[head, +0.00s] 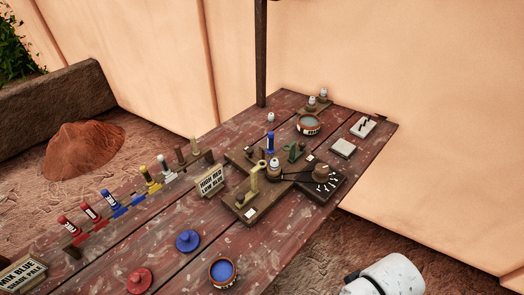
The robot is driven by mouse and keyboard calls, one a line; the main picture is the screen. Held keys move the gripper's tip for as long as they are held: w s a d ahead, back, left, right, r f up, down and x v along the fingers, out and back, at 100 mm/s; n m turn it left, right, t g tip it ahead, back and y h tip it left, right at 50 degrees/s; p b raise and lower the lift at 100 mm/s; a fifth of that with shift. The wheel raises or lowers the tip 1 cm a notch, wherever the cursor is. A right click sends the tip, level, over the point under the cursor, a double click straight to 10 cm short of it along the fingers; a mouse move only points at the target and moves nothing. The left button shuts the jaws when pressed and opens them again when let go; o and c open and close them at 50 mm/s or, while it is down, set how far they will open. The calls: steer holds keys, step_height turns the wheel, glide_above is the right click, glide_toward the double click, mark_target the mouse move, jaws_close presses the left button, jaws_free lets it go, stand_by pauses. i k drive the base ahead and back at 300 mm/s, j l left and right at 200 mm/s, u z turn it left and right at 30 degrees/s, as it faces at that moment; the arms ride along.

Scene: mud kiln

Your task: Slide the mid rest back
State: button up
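A wooden fixture (239,206) stands on the middle of the red plank table. A tan upright bracket (254,184) rises from its near end and a green bracket (296,151) from its far right side. A small pale-topped piece (273,168) stands between them, and a blue-topped upright piece (270,142) stands behind. I cannot tell which of these parts is the mid rest. My gripper is not in view; a white part of my own body shows at the bottom right, apart from the table.
A dial board (333,190) adjoins the fixture's right side. A sign (211,182) stands at its left, beside a rack of several coloured tubes (113,202). A blue pot (222,273), blue lid (187,241) and red lid (139,281) lie nearer. A dark post (260,50) rises behind.

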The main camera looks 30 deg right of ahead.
mark_target(250, 152)
steer(key=i+l, duration=0.15)
steer(key=l, duration=0.25)
steer(key=i+l, duration=0.1)
steer(key=l, duration=0.3)
steer(key=i+l, duration=0.15)
steer(key=l, duration=0.25)
